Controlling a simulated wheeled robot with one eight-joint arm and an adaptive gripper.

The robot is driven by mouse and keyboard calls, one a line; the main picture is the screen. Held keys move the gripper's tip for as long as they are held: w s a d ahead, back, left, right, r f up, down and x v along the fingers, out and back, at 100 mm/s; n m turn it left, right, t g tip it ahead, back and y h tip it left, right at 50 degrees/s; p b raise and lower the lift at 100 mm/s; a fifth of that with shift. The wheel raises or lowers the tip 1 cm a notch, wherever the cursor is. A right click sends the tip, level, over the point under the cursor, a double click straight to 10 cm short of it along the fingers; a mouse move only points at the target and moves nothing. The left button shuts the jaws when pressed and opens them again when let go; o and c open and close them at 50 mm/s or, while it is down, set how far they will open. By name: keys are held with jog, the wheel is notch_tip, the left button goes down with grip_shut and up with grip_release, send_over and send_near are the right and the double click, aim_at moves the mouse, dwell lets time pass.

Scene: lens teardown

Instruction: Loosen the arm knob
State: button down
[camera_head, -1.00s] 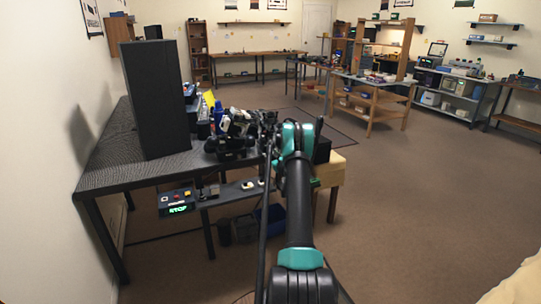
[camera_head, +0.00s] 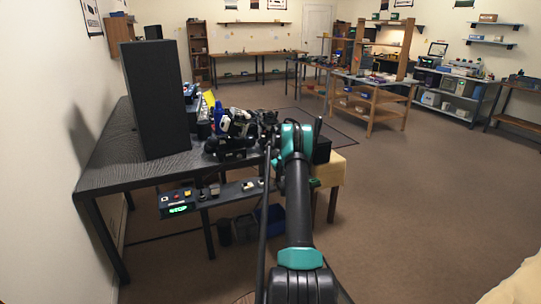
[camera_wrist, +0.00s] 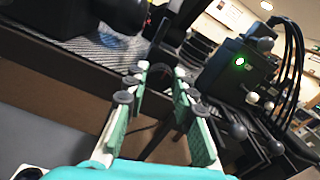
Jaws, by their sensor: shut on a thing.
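In the wrist view my gripper (camera_wrist: 161,71) has its two green-padded fingers on either side of a small dark knob (camera_wrist: 160,76) at their tips. The knob is dark against dark parts, and its outline is hard to make out. In the head view my gripper (camera_head: 267,122) is at the right end of the dark table, largely hidden behind my arm, next to a black-and-white device (camera_head: 232,130). The knob cannot be made out in the head view.
A tall black panel (camera_head: 156,98) stands on the dark table (camera_head: 108,170). A control box with a green STOP display (camera_head: 178,209) hangs at the table's front. In the wrist view a black box with a green light (camera_wrist: 238,64) and cables is close on the right.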

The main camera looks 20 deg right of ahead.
jog(key=shift+n, duration=0.3)
jog(key=n, duration=1.3)
jog(key=shift+n, duration=2.1)
jog(key=c, duration=1.3)
grip_release()
jog(key=shift+o, duration=0.2)
jog(key=shift+s, duration=0.1)
